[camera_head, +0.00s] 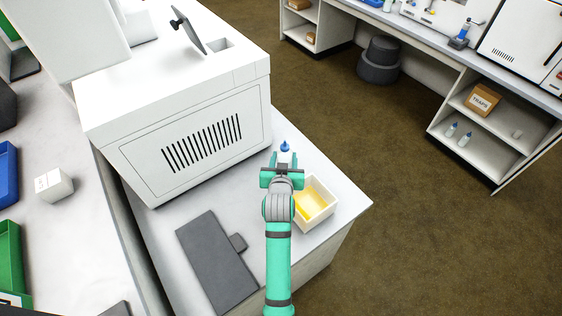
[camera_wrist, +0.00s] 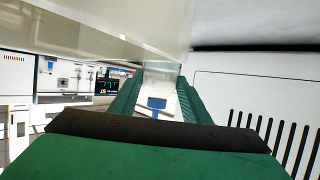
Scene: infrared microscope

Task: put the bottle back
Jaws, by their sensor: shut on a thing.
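The bottle has a blue cap (camera_head: 285,146) that shows in the head view just beyond my fingertips; most of its pale body is hidden by my gripper. My gripper (camera_head: 283,158) is shut on the bottle, close to the front of the white instrument and over the table end. In the wrist view, the two green fingers of my gripper (camera_wrist: 158,98) have a pale body with a blue part (camera_wrist: 157,103) between them. I cannot tell whether the bottle touches the table.
A white bin (camera_head: 332,207) with yellow inside stands right of my gripper. The large white instrument (camera_head: 200,145) with vent slots is at left. A dark grey plate (camera_head: 213,262) lies on the table (camera_head: 180,290). Two blue-capped bottles (camera_head: 465,139) stand on a far shelf.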

